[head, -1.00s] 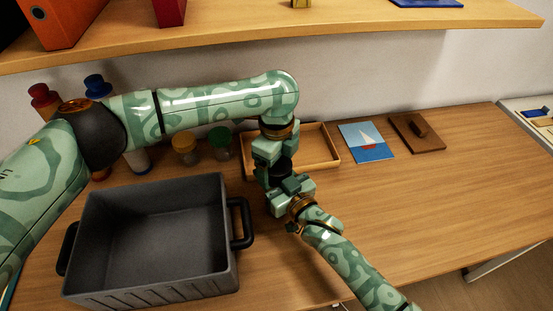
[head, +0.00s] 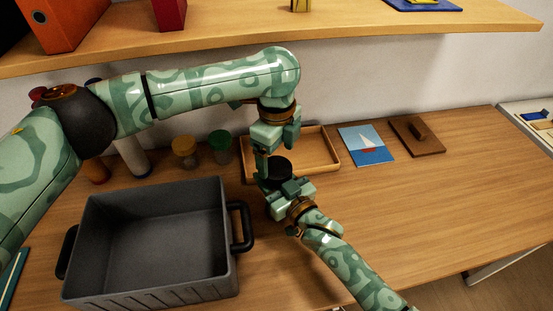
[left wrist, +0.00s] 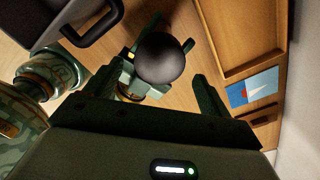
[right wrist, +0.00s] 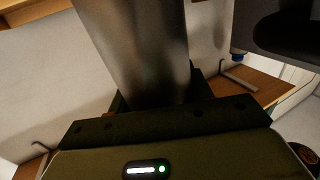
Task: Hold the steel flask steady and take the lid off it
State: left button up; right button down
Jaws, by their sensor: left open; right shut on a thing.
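The steel flask (right wrist: 140,45) fills the upper middle of the right wrist view. My right gripper (right wrist: 155,95) is shut on its body; it also shows in the head view (head: 287,188). The black lid (head: 278,168) sits on top of the flask, and looks like a dark round dome in the left wrist view (left wrist: 160,58). My left gripper (head: 276,148) is open just above the lid. In the left wrist view its fingers (left wrist: 160,85) stand on either side of the lid, with gaps. In the head view the grippers hide most of the flask.
A dark grey crate (head: 75,200) with black handles stands left of the flask. A shallow wooden tray (head: 325,150) lies behind. The shelf (head: 230,38) overhangs the back.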

aim_at(276, 167)
pick_arm(q)
notch_tip(276, 167, up, 3)
jog(key=shift+r, duration=0.1)
notch_tip(276, 167, down, 8)
jog(key=shift+r, duration=0.1)
dwell(0.3)
jog(key=c, duration=1)
jog(key=o, duration=1.1)
jog(key=shift+r, duration=2.25)
pick_arm(e)
jog(key=c, duration=0.5)
grip_release()
